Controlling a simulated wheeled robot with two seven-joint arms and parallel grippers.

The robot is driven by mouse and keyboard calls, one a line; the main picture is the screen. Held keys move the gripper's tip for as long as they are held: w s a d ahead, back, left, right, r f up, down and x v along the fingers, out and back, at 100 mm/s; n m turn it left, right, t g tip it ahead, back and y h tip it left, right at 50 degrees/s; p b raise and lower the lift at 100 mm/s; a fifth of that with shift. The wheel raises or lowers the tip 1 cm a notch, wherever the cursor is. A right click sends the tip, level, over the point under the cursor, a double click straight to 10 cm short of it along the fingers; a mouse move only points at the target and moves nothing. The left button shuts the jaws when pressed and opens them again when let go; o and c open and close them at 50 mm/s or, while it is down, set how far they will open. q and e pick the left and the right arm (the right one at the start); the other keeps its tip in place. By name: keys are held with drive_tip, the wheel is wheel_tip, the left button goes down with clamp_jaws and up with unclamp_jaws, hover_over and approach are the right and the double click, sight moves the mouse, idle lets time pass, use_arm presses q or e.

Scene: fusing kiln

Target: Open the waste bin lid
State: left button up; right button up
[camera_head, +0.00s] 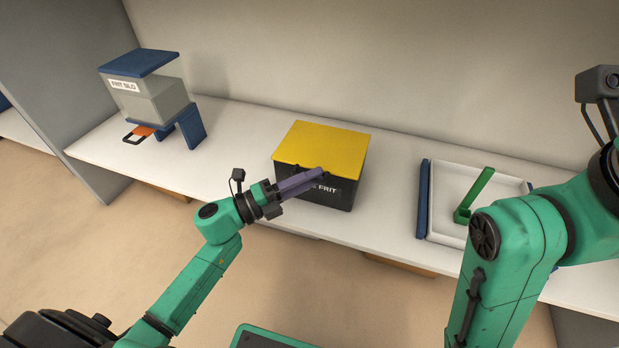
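The waste bin (338,196) is a dark box with a white label, partly hidden, ending in "FRIT". It stands on the white bench in the middle. Its yellow lid (325,147) lies flat on top and is closed. My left gripper (318,178) is at the bin's front, its purple fingers just below the lid's front edge and covering part of the label. I cannot tell whether the fingers touch the lid or the bin, or whether they are apart. My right arm is at the right, and its gripper is out of view.
A frit silo (150,95) with a blue top and an orange slide stands on the bench (235,135) at the left. A white tray (440,200) with a green scoop-like piece (477,193) lies to the right. A wall rises behind the bench.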

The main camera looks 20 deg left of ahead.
use_arm(q)
drive_tip(key=shift+c, duration=0.3)
clamp_jaws()
idle(1.1)
